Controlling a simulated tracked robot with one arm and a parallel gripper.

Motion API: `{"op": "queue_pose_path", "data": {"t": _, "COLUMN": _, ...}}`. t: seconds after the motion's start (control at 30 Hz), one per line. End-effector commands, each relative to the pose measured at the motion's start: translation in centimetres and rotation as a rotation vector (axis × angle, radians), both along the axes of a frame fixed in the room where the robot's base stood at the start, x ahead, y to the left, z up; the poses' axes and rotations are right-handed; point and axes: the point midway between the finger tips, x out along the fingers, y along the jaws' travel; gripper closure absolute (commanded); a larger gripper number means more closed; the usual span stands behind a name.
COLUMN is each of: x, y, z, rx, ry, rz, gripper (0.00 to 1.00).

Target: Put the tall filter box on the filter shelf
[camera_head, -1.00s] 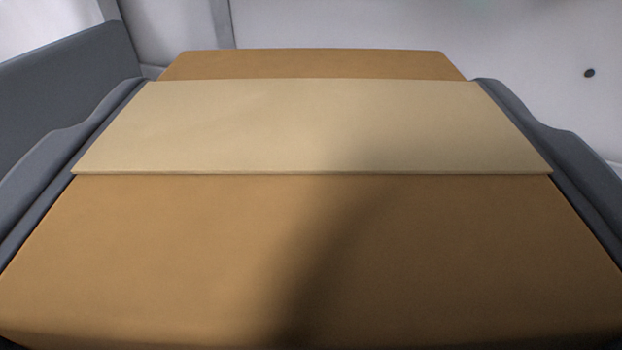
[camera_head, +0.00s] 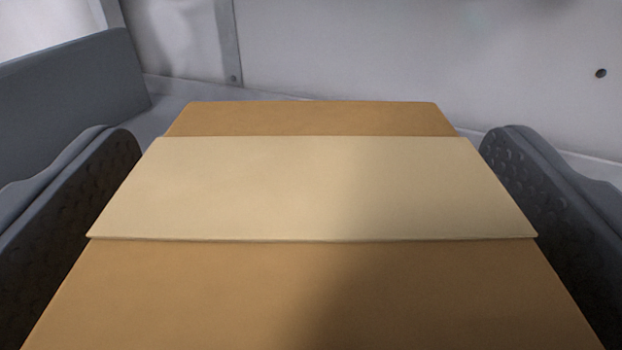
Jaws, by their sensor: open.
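The tall filter box (camera_head: 310,290) is brown with a pale tan band (camera_head: 310,188) across it. It fills the middle of the view and runs away from me; its near end is cut off by the lower edge. My gripper (camera_head: 311,185) is open, with one dark, dimpled finger on each side of the box. A gap shows between each finger and the box's far part. The surface under the box shows only as a pale strip behind it, so I cannot tell how the box rests on it.
A grey upright panel (camera_head: 70,95) stands at the left, beyond my left finger. A pale wall (camera_head: 420,65) with a vertical seam and a dark round spot (camera_head: 600,73) stands behind the box. A narrow pale strip lies free between box and wall.

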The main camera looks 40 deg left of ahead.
Motion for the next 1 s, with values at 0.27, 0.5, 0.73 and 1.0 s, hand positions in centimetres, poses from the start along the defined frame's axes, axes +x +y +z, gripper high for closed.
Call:
{"op": "queue_pose_path", "data": {"t": 0.27, "x": -2.9, "y": -2.7, "z": -0.2, "rx": -0.002, "ry": 0.002, "rz": -0.006, "gripper": 0.06}}
{"op": "queue_pose_path", "data": {"t": 0.5, "x": -6.6, "y": -5.6, "z": -0.2, "rx": -0.002, "ry": 0.002, "rz": -0.006, "gripper": 0.06}}
{"op": "queue_pose_path", "data": {"t": 0.73, "x": -8.7, "y": -7.4, "z": 0.0, "rx": -0.001, "ry": -0.001, "rz": -0.006, "gripper": 0.06}}
{"op": "queue_pose_path", "data": {"t": 1.0, "x": -9.3, "y": -7.7, "z": 0.0, "rx": -0.001, "ry": 0.001, "rz": -0.004, "gripper": 0.06}}
